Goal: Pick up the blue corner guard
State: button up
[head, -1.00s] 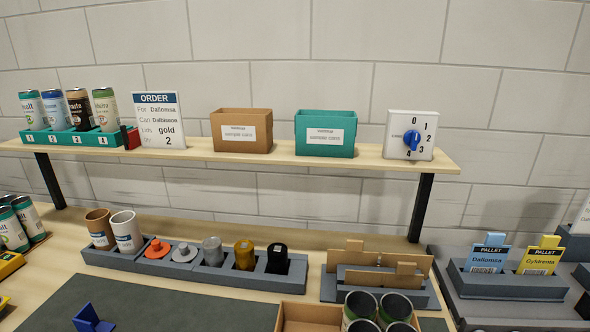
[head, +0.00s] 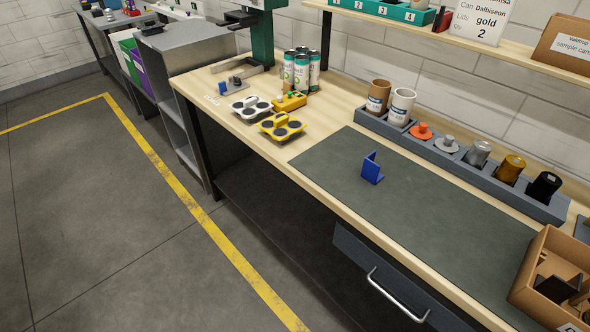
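The blue corner guard (head: 372,168) stands on the dark grey mat (head: 420,215) on the workbench, in the middle of the head view. It is an L-shaped piece with one upright face and a low foot. Nothing touches it, and the mat around it is bare. My gripper is not in the head view, so its state does not show.
Behind the mat, a grey rack (head: 465,168) holds cups, lids and small cylinders. A cardboard box (head: 545,255) stands at the right end. Yellow and white can carriers (head: 281,127) and several cans stand to the left. A drawer handle (head: 398,297) juts out below.

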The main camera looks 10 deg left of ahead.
aim_at(370, 171)
jog(key=u, duration=0.2)
jog(key=i+j+z, duration=0.15)
jog(key=i+z, duration=0.25)
jog(key=i+j+z, duration=0.15)
jog(key=z, duration=0.3)
jog(key=i+j+z, duration=0.2)
jog(key=j+z, duration=0.2)
